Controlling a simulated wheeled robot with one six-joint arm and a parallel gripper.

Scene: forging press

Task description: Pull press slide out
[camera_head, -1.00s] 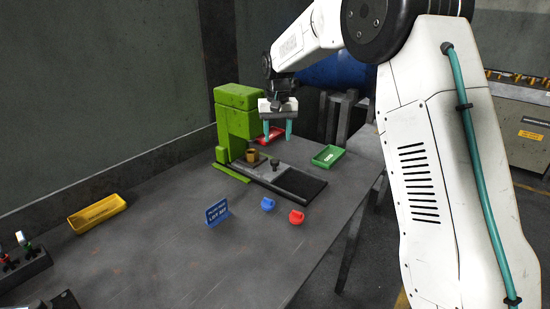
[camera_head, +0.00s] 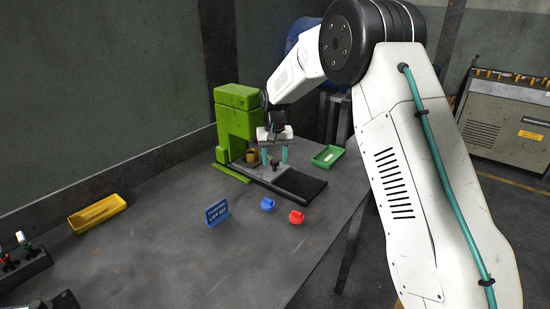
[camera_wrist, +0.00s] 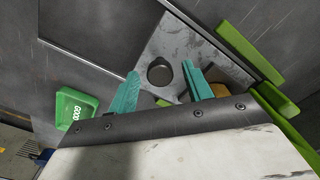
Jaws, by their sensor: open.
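The green press (camera_head: 237,125) stands at the back of the table. Its grey slide plate (camera_head: 262,171) sits low at its front, on a dark base, and carries a dark round knob (camera_head: 275,163). A brass-coloured piece (camera_head: 252,156) sits on the slide near the press. My gripper (camera_head: 274,156) is open, pointing down over the slide, with its teal fingers on either side of the knob. In the wrist view, the knob (camera_wrist: 160,70) shows between and just beyond the teal fingertips (camera_wrist: 162,78). I cannot tell whether the fingers are down at the knob's height.
A green tray (camera_head: 327,157) marked GOOD in the wrist view stands right of the press. A yellow tray (camera_head: 97,212) is at left.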

